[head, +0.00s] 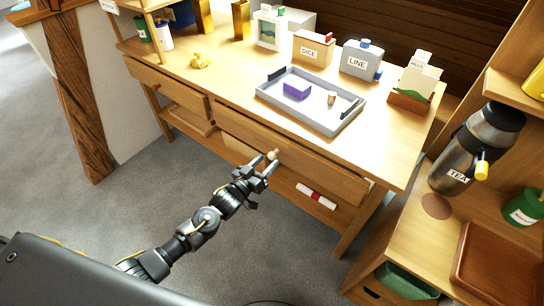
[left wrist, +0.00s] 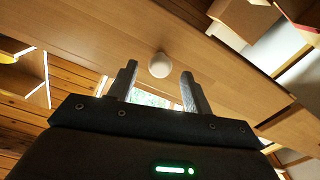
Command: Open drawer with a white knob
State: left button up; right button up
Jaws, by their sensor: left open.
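The drawer with a white knob is the wide right-hand drawer (head: 320,174) under the wooden table. Its round white knob (head: 273,155) sits on the drawer front, and the knob (left wrist: 160,65) also shows in the left wrist view, between and a little beyond the fingertips. My left gripper (head: 262,170) is open and empty, right in front of the knob. In the left wrist view its two fingers (left wrist: 160,83) stand apart on either side of the knob. I cannot tell any contact. My right gripper is in neither view.
On the table (head: 225,85) stand a grey tray (head: 310,120) with small items, a DICE box (head: 313,48) and a LINE box (head: 360,60). A TEA flask (head: 475,150) stands at the right. Grey floor is free in front.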

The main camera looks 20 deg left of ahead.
aim_at(270, 158)
pick_arm(q)
jog(key=shift+x, duration=2.05)
jog(key=shift+a, duration=0.1)
jog(key=shift+c, duration=0.3)
grip_shut()
